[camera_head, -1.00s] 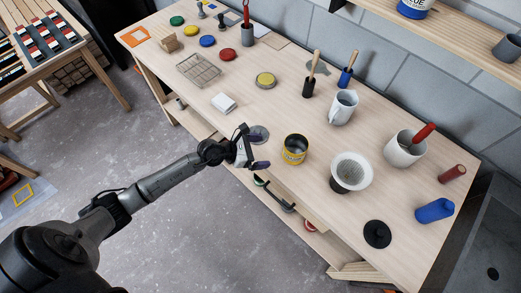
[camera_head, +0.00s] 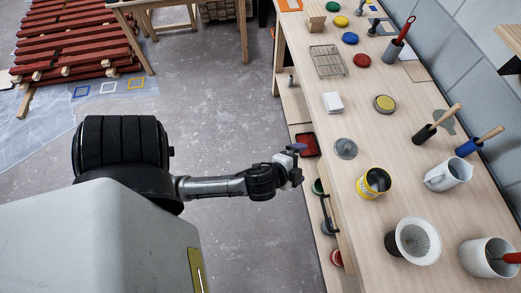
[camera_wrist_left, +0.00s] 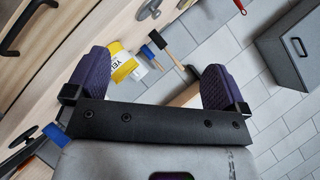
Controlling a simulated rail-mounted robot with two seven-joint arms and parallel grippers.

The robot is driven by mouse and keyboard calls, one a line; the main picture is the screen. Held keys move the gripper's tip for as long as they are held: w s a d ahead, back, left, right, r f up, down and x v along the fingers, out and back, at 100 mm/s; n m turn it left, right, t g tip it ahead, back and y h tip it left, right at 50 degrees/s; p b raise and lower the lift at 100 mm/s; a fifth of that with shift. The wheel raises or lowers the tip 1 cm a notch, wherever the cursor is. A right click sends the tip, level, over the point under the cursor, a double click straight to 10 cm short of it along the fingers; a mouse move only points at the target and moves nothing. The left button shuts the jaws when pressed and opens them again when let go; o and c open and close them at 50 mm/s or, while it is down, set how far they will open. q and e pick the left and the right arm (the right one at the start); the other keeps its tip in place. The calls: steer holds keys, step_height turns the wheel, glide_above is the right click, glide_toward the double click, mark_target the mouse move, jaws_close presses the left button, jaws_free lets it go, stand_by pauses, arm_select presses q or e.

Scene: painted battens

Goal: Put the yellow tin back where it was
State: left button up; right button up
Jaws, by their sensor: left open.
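The yellow tin (camera_head: 374,184) stands upright and open-topped on the workbench, near its front edge. It also shows in the left wrist view, tilted in the picture, with part of its lettered label (camera_wrist_left: 121,62) visible. My left gripper (camera_head: 297,165) is open, at the bench's front edge to the left of the tin and apart from it. In the left wrist view its two purple finger pads are spread with nothing held between them (camera_wrist_left: 155,62). My right gripper is not in view.
A white jug (camera_head: 447,174) and brushes are farther back. Below the front edge are a shelf and a dark handle (camera_head: 326,213).

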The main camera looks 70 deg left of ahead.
arm_select(q)
steer(key=s+d+f+n+g+h, duration=0.2)
steer(key=s+d+g, duration=0.1)
steer(key=s, duration=0.4)
steer(key=s+d+f+n+g+h, duration=0.2)
steer(key=s+d+n+g, duration=0.1)
steer(key=s, duration=0.4)
steer(key=shift+d+n+g+h, duration=0.3)
steer(key=shift+d+g, duration=0.15)
steer(key=shift+g, duration=0.55)
